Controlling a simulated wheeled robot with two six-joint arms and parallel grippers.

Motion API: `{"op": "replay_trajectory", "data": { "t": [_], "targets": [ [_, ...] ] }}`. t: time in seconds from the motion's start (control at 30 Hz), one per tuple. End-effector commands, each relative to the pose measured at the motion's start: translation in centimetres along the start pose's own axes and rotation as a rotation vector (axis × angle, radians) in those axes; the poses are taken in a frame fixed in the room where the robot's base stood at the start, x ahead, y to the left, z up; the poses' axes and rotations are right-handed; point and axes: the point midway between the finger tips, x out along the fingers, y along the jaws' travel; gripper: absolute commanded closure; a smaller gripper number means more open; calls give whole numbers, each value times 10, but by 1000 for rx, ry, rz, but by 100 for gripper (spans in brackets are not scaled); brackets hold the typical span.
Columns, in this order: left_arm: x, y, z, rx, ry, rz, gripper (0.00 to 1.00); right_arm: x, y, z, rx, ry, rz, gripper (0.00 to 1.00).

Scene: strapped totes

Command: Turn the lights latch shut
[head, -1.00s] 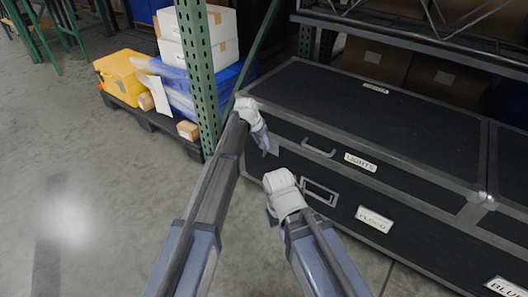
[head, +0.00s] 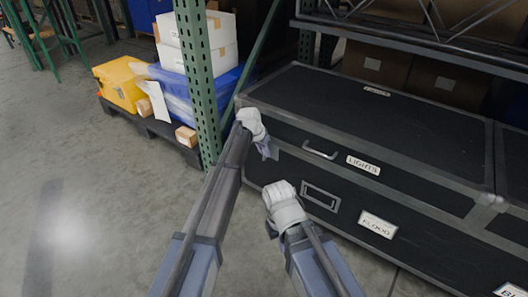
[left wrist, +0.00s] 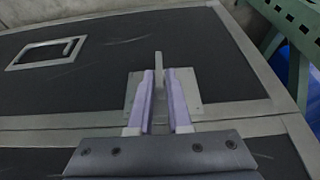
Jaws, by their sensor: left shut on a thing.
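The black case labelled LIGHTS (head: 363,165) has a grey metal frame and a handle (head: 320,150) on its front. My left gripper (head: 267,150) is at the left end of that front. In the left wrist view its two lilac fingers (left wrist: 160,74) are shut on the latch's upright grey lever (left wrist: 158,62), which stands out from a square metal plate (left wrist: 193,98) near the case's frame edge. In the head view the latch is mostly hidden by the gripper. My right gripper (head: 271,229) hangs in front of the lower part of the case, apart from it; its fingers are too unclear to read.
A lower drawer-like front carries a FLOOD label (head: 377,225) and a recessed handle (head: 320,197). A green rack post (head: 197,80) stands close left of my left gripper. A loaded pallet (head: 150,122) is behind it. The floor at left is clear.

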Motion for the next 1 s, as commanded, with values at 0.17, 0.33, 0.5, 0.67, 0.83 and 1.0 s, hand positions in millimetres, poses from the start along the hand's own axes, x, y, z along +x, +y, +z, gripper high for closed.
{"op": "replay_trajectory", "data": {
  "t": [0.17, 0.33, 0.5, 0.67, 0.83, 1.0],
  "targets": [
    [0, 0, 0, 0, 0, 0, 100, 0, 0, 0, 0, 0, 0, 100],
    [0, 0, 0, 0, 0, 0, 100, 0, 0, 0, 0, 0, 0, 100],
    [0, 2, 1, 17, -1, -37, 100, 1, 0, 0, 0, 0, 0, 100],
    [2, 7, 3, 79, -1, -180, 100, 7, -1, 0, 1, 0, 0, 100],
    [4, 9, 4, 141, -1, -333, 100, 18, -2, -1, 3, 0, 0, 100],
    [4, 9, 3, 178, -1, -429, 100, 26, -3, -2, 3, 1, 0, 100]
  ]
}}
